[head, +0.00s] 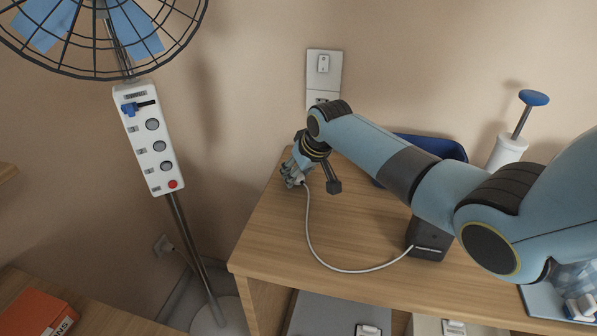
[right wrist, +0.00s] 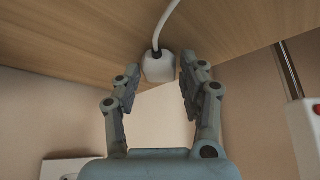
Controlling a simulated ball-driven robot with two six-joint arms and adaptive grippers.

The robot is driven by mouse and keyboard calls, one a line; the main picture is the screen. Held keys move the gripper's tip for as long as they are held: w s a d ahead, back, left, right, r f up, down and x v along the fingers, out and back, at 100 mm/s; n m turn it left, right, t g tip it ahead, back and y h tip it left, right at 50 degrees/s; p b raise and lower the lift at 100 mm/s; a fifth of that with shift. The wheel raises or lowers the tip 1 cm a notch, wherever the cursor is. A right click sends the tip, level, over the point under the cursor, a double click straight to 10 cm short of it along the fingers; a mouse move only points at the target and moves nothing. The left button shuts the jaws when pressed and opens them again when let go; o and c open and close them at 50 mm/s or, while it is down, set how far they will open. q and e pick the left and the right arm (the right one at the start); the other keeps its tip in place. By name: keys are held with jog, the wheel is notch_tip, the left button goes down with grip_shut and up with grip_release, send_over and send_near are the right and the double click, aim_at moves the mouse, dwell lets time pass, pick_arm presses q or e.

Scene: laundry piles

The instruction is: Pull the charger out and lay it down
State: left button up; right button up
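The white charger (right wrist: 158,68) is a small block with a white cable running from it. In the right wrist view it sits between the two fingers of my right gripper, against the wooden tabletop, clear of any socket. A narrow gap shows on each side, so the gripper looks open around it. In the head view my right gripper (head: 291,175) is low at the table's left back edge, and its fingers hide the charger. The cable (head: 312,240) curves over the table to a black box (head: 430,238). The wall outlet (head: 323,68) is above, its lower part behind my arm. My left gripper is out of view.
The wooden table (head: 275,235) has bare room at its front left. A blue tray (head: 440,147) and a white pump bottle (head: 508,150) stand at the back. A fan with a white control panel (head: 148,138) stands left of the table.

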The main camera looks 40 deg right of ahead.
jog(key=o, duration=0.3)
jog(key=v, duration=1.2)
jog(key=shift+f, duration=0.1)
